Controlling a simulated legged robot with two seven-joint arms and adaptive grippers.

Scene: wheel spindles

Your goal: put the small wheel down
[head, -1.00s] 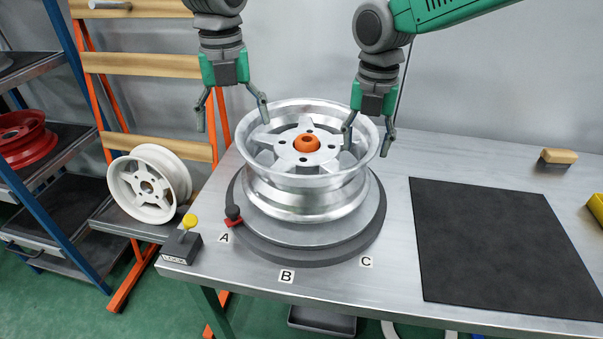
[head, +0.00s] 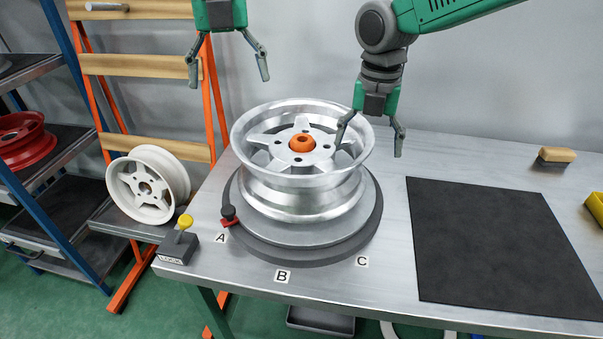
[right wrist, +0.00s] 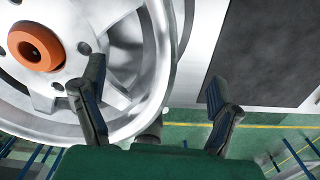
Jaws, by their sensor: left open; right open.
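A silver spoked wheel (head: 302,205) lies flat on the round turntable (head: 340,257), with an orange hub piece (head: 302,143) at its centre. My left gripper (head: 229,80) is open and empty, above and clear of the wheel's back left. My right gripper (head: 370,150) is open at the wheel's right rim. In the right wrist view, one finger of this gripper (right wrist: 155,80) overlaps the wheel's spokes and the other is outside the rim. I cannot tell whether either finger touches the wheel. A white wheel (head: 128,190) leans on a low shelf at the left.
A dark mat (head: 500,245) covers the table's right part. A brush (head: 556,155) and a yellow object (head: 595,210) lie at the far right. A lock box with a yellow knob (head: 178,246) is at the front left corner. A red wheel (head: 25,138) sits on the left rack.

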